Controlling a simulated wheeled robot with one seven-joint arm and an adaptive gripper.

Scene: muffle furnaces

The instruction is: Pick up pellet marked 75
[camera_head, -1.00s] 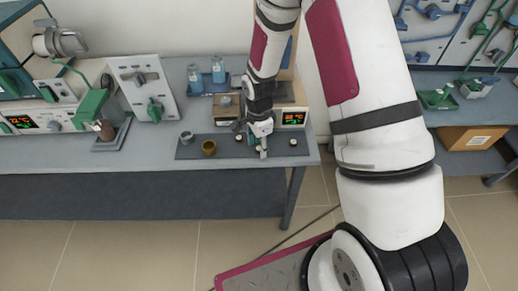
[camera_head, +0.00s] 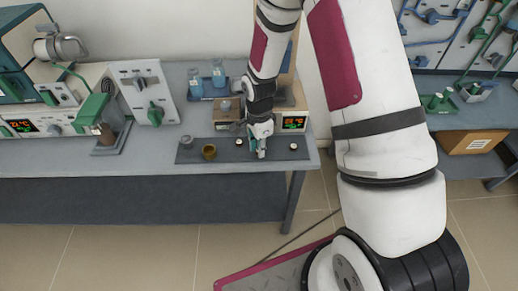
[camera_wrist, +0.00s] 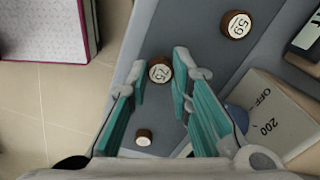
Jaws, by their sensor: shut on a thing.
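A small round pellet (camera_wrist: 160,70) with a brown side and a pale top sits between the teal fingertips of my gripper (camera_wrist: 160,67) in the wrist view. Its number is tilted and small; it looks like 75, but I cannot read it surely. My gripper is shut on this pellet. In the head view my gripper (camera_head: 260,151) is low over the dark mat, and the pellet is mostly hidden by the fingers. A second pellet (camera_wrist: 236,24), whose number looks like 59 or 65, lies apart. A third pellet (camera_wrist: 144,137) lies nearer the wrist, its mark unreadable.
The dark mat (camera_head: 225,156) also holds a brass-coloured crucible (camera_head: 209,152) and a grey cup (camera_head: 187,142) at its left. A device with a lit display (camera_head: 294,122) stands close behind the gripper. Blue bottles (camera_head: 218,73) stand at the back.

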